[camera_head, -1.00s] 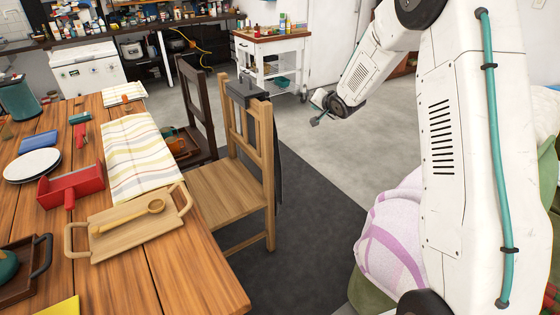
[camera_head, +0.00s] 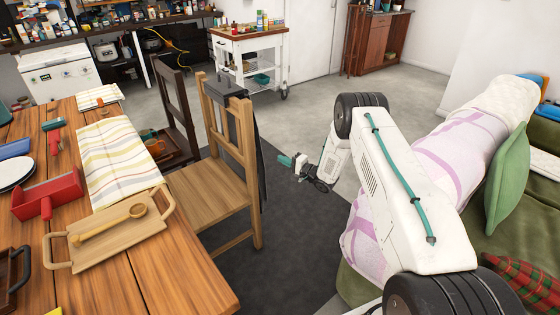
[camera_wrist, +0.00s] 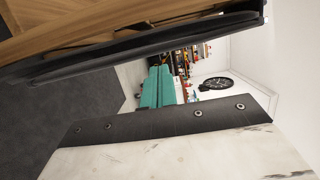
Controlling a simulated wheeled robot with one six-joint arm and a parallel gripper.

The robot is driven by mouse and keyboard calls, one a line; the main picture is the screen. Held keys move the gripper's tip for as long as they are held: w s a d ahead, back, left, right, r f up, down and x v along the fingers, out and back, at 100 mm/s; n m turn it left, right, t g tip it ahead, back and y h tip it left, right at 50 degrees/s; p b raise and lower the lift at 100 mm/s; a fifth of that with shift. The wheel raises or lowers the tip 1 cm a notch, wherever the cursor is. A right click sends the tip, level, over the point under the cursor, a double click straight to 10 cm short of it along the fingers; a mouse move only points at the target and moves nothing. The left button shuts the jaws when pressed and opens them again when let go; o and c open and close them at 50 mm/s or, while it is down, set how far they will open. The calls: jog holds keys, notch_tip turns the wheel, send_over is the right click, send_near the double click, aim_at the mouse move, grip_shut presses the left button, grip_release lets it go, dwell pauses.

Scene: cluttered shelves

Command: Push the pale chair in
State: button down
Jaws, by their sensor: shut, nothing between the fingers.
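The pale wooden chair (camera_head: 208,196) stands at the right edge of the table (camera_head: 160,257), its seat front close to the tabletop and its back toward my arm. A dark garment (camera_head: 262,165) hangs on its backrest, with a dark grey item over the top rail. My gripper (camera_head: 284,160) has teal fingers and is shut and empty. It is to the right of the chair back, apart from it in the picture. In the wrist view the teal fingers (camera_wrist: 158,88) show together, with pale wood (camera_wrist: 60,25) and dark cloth at upper left, likely the chair.
A dark chair (camera_head: 176,110) stands just behind the pale one. A sofa with a pink-and-white blanket (camera_head: 440,165) is on the right. A white kitchen cart (camera_head: 250,60) stands at the back. Dark rug (camera_head: 290,235) lies open between chair and sofa.

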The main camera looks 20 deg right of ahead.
jog(key=w+a, duration=0.5)
jog(key=a, duration=0.2)
jog(key=shift+a, duration=0.4)
jog(key=shift+a, duration=0.1)
